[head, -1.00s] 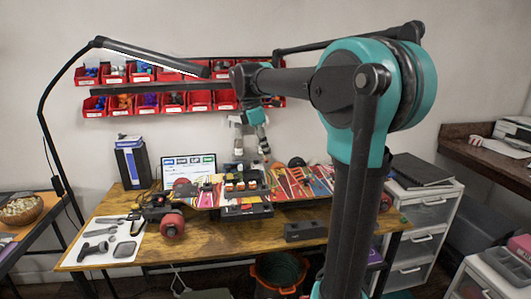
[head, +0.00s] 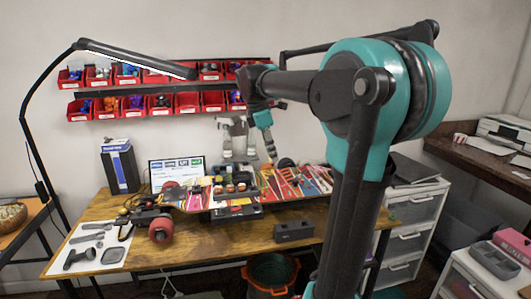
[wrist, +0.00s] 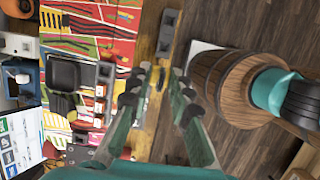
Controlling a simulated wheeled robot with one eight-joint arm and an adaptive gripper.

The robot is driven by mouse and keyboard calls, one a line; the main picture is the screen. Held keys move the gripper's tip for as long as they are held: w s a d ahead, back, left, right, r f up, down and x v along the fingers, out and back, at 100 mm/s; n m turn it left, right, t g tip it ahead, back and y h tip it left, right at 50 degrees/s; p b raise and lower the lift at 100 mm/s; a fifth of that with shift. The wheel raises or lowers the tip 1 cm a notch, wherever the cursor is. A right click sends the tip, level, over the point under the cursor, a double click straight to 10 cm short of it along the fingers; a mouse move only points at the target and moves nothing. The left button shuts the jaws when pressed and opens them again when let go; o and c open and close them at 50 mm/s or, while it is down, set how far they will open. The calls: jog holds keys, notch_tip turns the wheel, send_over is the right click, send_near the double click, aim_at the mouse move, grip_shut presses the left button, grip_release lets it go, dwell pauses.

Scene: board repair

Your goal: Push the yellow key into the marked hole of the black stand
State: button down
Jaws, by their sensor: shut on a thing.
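My gripper (wrist: 160,77) shows in the wrist view with its two fingers close together around a small yellow piece (wrist: 159,84), which seems to be the yellow key. Most of the key is hidden between the fingertips. In the head view my gripper (head: 271,152) hangs above the colourful board, and the key cannot be made out there. A black stand (head: 293,231) sits near the table's front edge. It also appears in the wrist view (wrist: 168,33), beyond the fingertips and apart from them. The mark on its hole is too small to tell.
The wooden table (head: 215,240) carries a skateboard-like board with red wheels (head: 161,229) and tools. A white sheet with grey tools (head: 95,247) lies at left. A barrel (wrist: 230,85) stands on the floor. White drawers (head: 408,213) stand at right.

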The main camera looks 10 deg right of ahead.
jog(key=shift+s+d, duration=0.35)
jog(key=shift+d, duration=0.35)
jog(key=shift+s+d, duration=0.4)
jog(key=shift+d, duration=0.35)
jog(key=shift+s+d, duration=0.35)
jog(key=shift+d, duration=0.35)
jog(key=shift+f, duration=11.65)
jog(key=shift+f, duration=1)
